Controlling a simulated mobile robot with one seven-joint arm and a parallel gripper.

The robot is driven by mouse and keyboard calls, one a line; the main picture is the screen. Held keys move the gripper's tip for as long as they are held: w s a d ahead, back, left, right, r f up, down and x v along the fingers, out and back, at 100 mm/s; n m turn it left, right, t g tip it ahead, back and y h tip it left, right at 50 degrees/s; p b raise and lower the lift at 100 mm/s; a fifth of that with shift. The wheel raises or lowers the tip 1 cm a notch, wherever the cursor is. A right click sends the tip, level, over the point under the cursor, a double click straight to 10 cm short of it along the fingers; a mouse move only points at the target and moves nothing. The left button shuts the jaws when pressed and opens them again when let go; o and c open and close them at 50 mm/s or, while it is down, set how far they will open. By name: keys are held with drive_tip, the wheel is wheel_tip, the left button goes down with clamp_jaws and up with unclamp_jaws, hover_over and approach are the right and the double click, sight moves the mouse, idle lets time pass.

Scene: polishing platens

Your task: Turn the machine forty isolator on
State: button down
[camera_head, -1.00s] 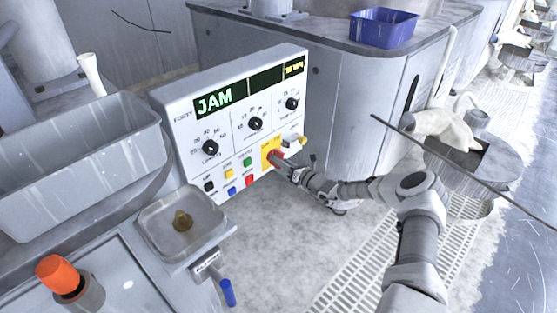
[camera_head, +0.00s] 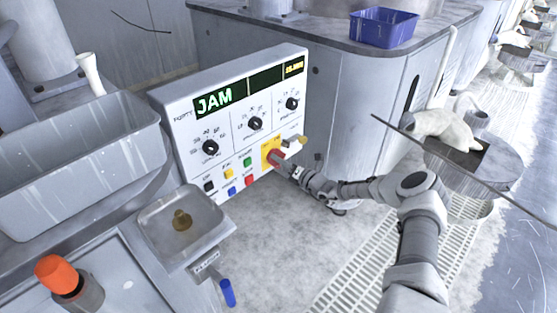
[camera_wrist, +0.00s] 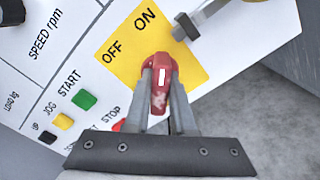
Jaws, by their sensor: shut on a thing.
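The control panel (camera_head: 180,110) marked FORTY shows JAM in green on its display. The isolator is a red handle (camera_wrist: 160,82) on a yellow plate (camera_wrist: 125,45) lettered OFF and ON. In the wrist view the handle's white mark points up the picture, between the two words and nearer ON. My gripper (camera_wrist: 160,105) is shut on the red handle, one finger on each side. In the head view my gripper (camera_head: 283,163) reaches the yellow plate from the right and covers part of the handle.
A grey metal lever or latch (camera_wrist: 203,18) sits beside the plate near ON. A green START button (camera_wrist: 84,99) and a partly hidden red STOP button (camera_wrist: 118,125) are close by. A metal tray (camera_head: 160,212) stands left of my arm.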

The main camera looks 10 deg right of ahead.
drive_tip(key=c, duration=0.8)
unclamp_jaws()
drive_tip(key=shift+o, duration=0.2)
drive_tip(key=p+v, duration=0.4)
drive_tip(key=v, duration=1.3)
drive_tip(key=shift+s+d, duration=0.15)
drive_tip(key=shift+s, duration=0.05)
drive_tip(key=shift+r, duration=0.1)
